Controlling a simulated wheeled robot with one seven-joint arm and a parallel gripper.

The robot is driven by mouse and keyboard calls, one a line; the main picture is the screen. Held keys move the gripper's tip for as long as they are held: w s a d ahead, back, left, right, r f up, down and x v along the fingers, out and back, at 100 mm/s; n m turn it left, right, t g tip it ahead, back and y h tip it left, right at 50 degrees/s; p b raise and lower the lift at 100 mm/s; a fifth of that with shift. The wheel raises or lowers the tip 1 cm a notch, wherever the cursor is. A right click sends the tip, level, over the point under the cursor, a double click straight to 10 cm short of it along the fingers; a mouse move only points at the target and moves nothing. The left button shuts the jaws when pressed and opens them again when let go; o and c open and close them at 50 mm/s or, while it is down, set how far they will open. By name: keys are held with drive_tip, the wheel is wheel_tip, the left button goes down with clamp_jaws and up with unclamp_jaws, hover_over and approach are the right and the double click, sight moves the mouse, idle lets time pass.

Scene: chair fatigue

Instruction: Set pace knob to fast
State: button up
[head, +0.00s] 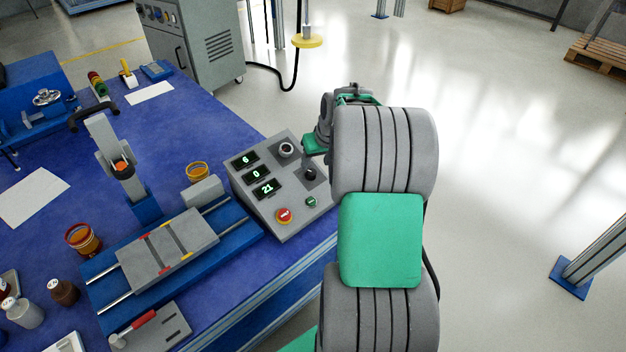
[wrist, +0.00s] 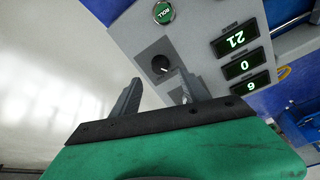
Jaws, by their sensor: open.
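The sloped grey control panel (head: 252,198) stands on the right end of the blue bench. A black knob (head: 310,174) sits at the panel's right side; in the wrist view this knob (wrist: 160,65) shows a small white pointer mark on a dark square plate. A second round knob (head: 286,150) with a pale ring sits nearer the panel's far edge. I cannot read which is labelled pace. My gripper (wrist: 161,80) is open and empty, its two fingers apart, with the black knob beyond the gap between the tips. In the head view my arm partly hides the gripper.
The panel has lit displays (head: 256,173), a red button (head: 284,215) and a green button (head: 311,201), marked ROLL in the wrist view (wrist: 163,12). A sliding grey plate rig (head: 168,250) lies left of the panel.

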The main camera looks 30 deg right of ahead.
sight(312, 171)
drive_tip(key=b+x, duration=0.1)
drive_tip(key=x, duration=0.5)
drive_tip(key=shift+b, duration=0.3)
drive_tip(key=shift+c, duration=0.5)
drive_tip(key=shift+a, duration=0.1)
clamp_jaws()
